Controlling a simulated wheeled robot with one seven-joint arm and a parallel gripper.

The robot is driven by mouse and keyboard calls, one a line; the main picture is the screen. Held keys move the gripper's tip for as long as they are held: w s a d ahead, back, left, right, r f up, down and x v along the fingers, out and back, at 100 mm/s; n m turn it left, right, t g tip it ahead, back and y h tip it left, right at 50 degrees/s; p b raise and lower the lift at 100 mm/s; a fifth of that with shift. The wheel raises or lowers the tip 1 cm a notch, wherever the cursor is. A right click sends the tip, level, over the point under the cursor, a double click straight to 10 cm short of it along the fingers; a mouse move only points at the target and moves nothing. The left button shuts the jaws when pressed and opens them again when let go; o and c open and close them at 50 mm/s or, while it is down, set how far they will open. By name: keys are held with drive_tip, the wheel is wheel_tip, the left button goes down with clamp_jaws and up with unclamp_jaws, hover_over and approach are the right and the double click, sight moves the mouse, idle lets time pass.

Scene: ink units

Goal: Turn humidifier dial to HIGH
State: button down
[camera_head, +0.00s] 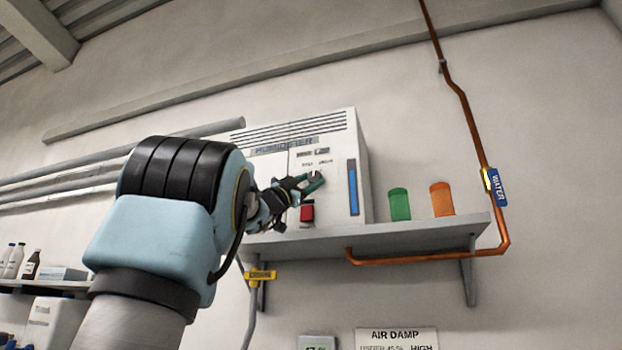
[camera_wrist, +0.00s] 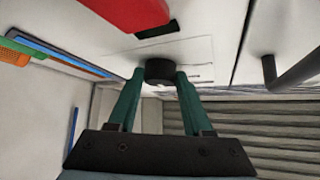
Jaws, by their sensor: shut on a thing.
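The humidifier (camera_head: 345,140) is a white box on a wall shelf, with vents and a name label near its top. Its dial (camera_wrist: 160,71) is a small dark round knob on the front panel. My gripper (camera_head: 314,181) is at the panel, and its two green fingers (camera_wrist: 159,80) are shut on the dial from both sides in the wrist view. A red part (camera_head: 307,213) sits on the panel below the dial; it also shows in the wrist view (camera_wrist: 125,12). The marks around the dial are too small or hidden to read, so its setting cannot be told.
Green (camera_head: 399,204) and orange (camera_head: 442,199) containers stand on the shelf (camera_head: 420,234) right of the humidifier. A copper pipe (camera_head: 470,120) with a blue WATER tag runs down the wall. An AIR DAMP sign (camera_head: 396,339) hangs below. A blue strip (camera_head: 353,187) is on the humidifier's front.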

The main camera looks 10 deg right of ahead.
drive_tip(key=shift+w+a+r+m+g+h+p, duration=0.1)
drive_tip(key=shift+m+g+p, duration=0.05)
drive_tip(key=shift+m+g, duration=0.9)
drive_tip(key=shift+a+r+m+g+h+p, duration=0.1)
drive_tip(key=shift+m+g, duration=0.65)
drive_tip(key=shift+m, duration=0.45)
drive_tip(key=shift+w+a+m+g+h+p, duration=0.1)
drive_tip(key=shift+m+g+p, duration=0.05)
drive_tip(key=shift+m+g, duration=0.9)
drive_tip(key=shift+m, duration=0.3)
drive_tip(key=shift+c, duration=1.6)
unclamp_jaws()
drive_tip(key=b+v, duration=0.6)
drive_tip(key=v, duration=0.4)
drive_tip(key=shift+s+a+f, duration=0.15)
drive_tip(key=shift+s+a, duration=0.05)
drive_tip(key=shift+a, duration=0.1)
